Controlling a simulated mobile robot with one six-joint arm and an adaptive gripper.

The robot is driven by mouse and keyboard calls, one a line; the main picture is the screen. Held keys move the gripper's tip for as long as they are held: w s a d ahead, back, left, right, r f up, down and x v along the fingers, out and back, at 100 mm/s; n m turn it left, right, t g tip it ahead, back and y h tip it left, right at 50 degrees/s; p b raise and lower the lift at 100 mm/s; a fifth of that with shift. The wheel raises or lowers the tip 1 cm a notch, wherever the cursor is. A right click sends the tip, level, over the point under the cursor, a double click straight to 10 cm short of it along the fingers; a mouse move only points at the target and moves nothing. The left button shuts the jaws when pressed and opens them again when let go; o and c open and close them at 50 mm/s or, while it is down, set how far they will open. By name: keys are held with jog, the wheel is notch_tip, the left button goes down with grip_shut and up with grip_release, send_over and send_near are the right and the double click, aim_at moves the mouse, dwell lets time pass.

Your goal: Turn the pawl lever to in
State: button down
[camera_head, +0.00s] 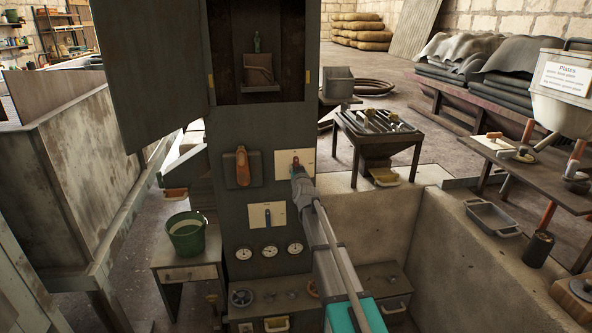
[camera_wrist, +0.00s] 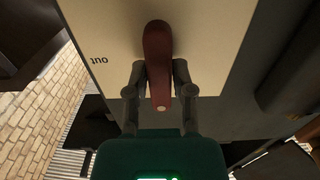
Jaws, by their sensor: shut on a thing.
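A dark red lever (camera_wrist: 157,48) stands out from a cream plate (camera_wrist: 100,25) in the wrist view. I take it to be the pawl lever. The word "out" is on the plate, upside down, left of the lever; no "in" mark shows. My gripper (camera_wrist: 158,82) has one finger on each side of the lever and is shut on it. In the head view my gripper (camera_head: 297,172) reaches the upper right plate (camera_head: 308,163) on the dark cabinet and covers most of the lever; a bit of red (camera_head: 295,158) shows above it.
Left of that plate is an orange-brown handle (camera_head: 242,166). An open cabinet door (camera_head: 150,70) hangs at upper left. A green bucket (camera_head: 187,235) stands on a side table.

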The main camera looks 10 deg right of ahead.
jog(key=c, duration=0.5)
grip_release()
jog(key=shift+s, duration=0.1)
jog(key=s, duration=1.1)
jog(key=shift+s, duration=0.4)
